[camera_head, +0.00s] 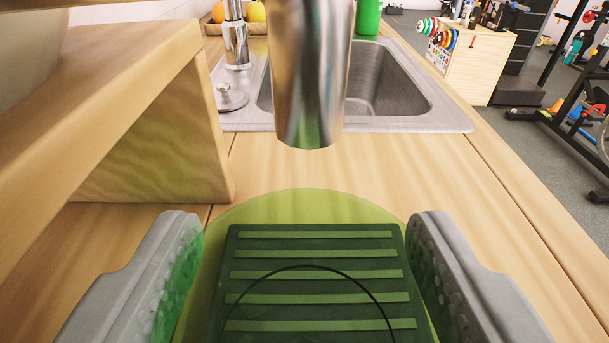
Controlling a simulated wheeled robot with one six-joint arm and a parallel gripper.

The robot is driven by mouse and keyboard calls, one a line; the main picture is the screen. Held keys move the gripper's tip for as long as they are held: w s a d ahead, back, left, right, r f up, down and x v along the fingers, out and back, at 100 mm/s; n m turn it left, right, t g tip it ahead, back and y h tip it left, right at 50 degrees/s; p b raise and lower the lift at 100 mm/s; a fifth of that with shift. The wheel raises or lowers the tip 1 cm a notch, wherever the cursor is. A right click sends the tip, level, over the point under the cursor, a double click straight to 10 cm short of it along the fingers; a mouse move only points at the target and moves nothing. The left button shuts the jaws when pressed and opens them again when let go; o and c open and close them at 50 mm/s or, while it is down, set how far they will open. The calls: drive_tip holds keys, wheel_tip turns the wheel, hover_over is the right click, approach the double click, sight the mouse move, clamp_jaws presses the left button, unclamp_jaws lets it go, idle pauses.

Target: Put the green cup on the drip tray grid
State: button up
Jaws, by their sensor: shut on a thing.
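The green cup (310,205) is see-through and shows as a rounded green shape between the two grey fingers of my gripper (305,228). My gripper is shut on it, one finger at each side. The fingers' inner faces look tinted green through it. The drip tray grid (315,284), a dark rectangle with several lighter slats, shows through the cup, directly behind it in the line of sight. A thin dark arc crosses the slats. I cannot tell whether the cup touches the grid or is held above it.
A shiny metal cylinder (308,75) hangs close beyond the cup. A wooden stand (150,130) is close on the left. Behind are a steel sink (390,85), a tap (236,40) and a green bottle (368,17). The counter right of the cup is clear.

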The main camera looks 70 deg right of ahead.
sight(304, 233)
drive_tip(key=x, duration=0.3)
drive_tip(key=shift+w+d+f, duration=0.1)
drive_tip(key=shift+d+f, duration=0.05)
drive_tip(key=shift+f, duration=0.25)
drive_tip(key=shift+f, duration=0.25)
drive_tip(key=o, duration=1.1)
drive_tip(key=shift+c, duration=0.2)
drive_tip(key=shift+r, duration=0.2)
drive_tip(key=v, duration=1.2)
